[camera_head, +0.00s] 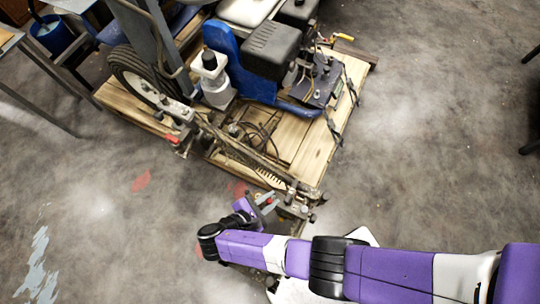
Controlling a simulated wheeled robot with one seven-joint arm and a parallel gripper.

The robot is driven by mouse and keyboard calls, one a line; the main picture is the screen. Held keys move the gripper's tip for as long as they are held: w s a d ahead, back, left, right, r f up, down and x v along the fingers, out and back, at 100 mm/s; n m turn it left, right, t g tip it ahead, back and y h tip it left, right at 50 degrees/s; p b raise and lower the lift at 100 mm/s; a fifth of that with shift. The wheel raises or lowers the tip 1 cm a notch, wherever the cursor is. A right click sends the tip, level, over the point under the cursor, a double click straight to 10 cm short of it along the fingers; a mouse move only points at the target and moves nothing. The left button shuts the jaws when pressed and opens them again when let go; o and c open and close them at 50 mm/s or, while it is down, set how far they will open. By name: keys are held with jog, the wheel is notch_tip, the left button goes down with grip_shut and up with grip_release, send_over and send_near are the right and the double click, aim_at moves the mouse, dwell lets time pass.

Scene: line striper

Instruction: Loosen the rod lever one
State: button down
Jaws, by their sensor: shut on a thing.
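The line striper (270,50) stands on a wooden pallet. A dark rod (235,145) runs along its front side, from a red-tipped lever (172,139) at the left to a metal clamp (296,208) at the right end. My gripper (268,200) is at the right end of the rod, beside the clamp, just off the pallet's near corner. It is shut on a small lever there, which my gripper mostly hides. The exact contact is too small to make out.
The wooden pallet (292,146) lies under the machine. A wheel (135,78) and a white bottle-like part (213,75) are at its left. A blue bucket (52,35) and a grey metal frame stand at upper left.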

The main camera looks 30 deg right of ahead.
jog(key=c, duration=1.7)
grip_release()
jog(key=shift+p+v, duration=0.3)
jog(key=shift+v, duration=3.6)
